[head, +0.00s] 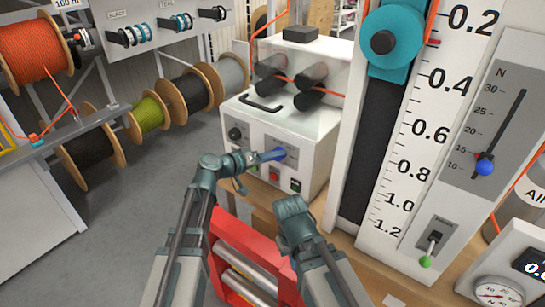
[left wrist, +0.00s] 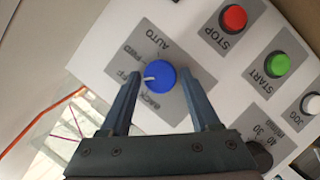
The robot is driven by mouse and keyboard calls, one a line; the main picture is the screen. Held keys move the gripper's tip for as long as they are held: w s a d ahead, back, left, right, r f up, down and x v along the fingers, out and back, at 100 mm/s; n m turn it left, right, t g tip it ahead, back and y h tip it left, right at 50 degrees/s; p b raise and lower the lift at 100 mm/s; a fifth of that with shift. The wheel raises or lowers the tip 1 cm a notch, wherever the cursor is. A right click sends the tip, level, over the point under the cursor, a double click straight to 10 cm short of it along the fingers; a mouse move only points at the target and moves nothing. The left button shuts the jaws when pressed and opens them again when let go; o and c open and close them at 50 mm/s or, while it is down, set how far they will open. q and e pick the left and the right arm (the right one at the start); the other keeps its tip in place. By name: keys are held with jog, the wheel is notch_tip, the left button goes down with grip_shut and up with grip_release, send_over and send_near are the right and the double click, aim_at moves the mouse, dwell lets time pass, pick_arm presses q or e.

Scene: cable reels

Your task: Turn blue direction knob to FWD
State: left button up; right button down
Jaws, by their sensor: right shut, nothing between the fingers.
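The blue direction knob (left wrist: 162,77) sits on a grey label plate with the words BACK, OFF, FWD and AUTO. Its white pointer mark faces left in the left wrist view, towards what looks like the OFF label. My left gripper (left wrist: 160,68) is open, with one finger on each side of the knob; I cannot tell whether either finger touches it. In the head view the knob (head: 273,155) shows on the front of the white machine (head: 312,165), at the tip of my left gripper (head: 262,157). My right gripper (head: 292,206) is shut and empty, lower and to the right.
The red STOP button (left wrist: 233,17), green START button (left wrist: 279,64) and white JOG button (left wrist: 311,104) are on the same panel. A black dial (left wrist: 259,156) is close to the right finger. A red frame with rollers (head: 245,255) lies between my arms. A tall length scale (head: 425,130) stands right.

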pick_arm(q)
grip_shut()
jog(key=shift+r, duration=0.1)
pick_arm(e)
jog(key=shift+r, duration=0.25)
jog(key=shift+r+p, duration=0.2)
jog(key=shift+p, duration=0.2)
jog(key=shift+r+p, duration=0.5)
jog(key=shift+p, duration=0.05)
pick_arm(q)
jog(key=shift+s+d+m+t+y+p, duration=0.2)
jog(key=shift+m+y, duration=0.4)
jog(key=shift+m, duration=0.4)
jog(key=shift+w+a+m+t+y+p, duration=0.1)
jog(key=shift+m+t+y, duration=0.25)
jog(key=shift+m+y, duration=0.45)
jog(key=shift+s+d+m+t+y+p, duration=0.15)
jog(key=shift+m+t+y, duration=0.2)
jog(key=shift+m, duration=0.85)
pick_arm(e)
jog(key=shift+r, duration=0.4)
